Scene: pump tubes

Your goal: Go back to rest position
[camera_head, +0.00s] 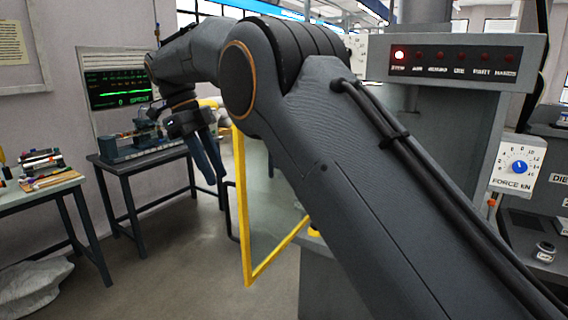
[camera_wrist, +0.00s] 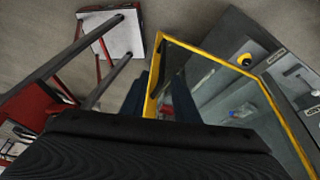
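My gripper (camera_head: 216,178) hangs at the end of my raised arm in the head view, left of centre. The yellow frame (camera_wrist: 205,52) is close on the right there.
A bench (camera_head: 118,163) with a small machine stands behind the gripper, under a green-lit screen (camera_head: 118,88). A tool table (camera_head: 50,186) is at far left. A control panel (camera_head: 455,62) with one red lamp lit is at right. Floor between is open.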

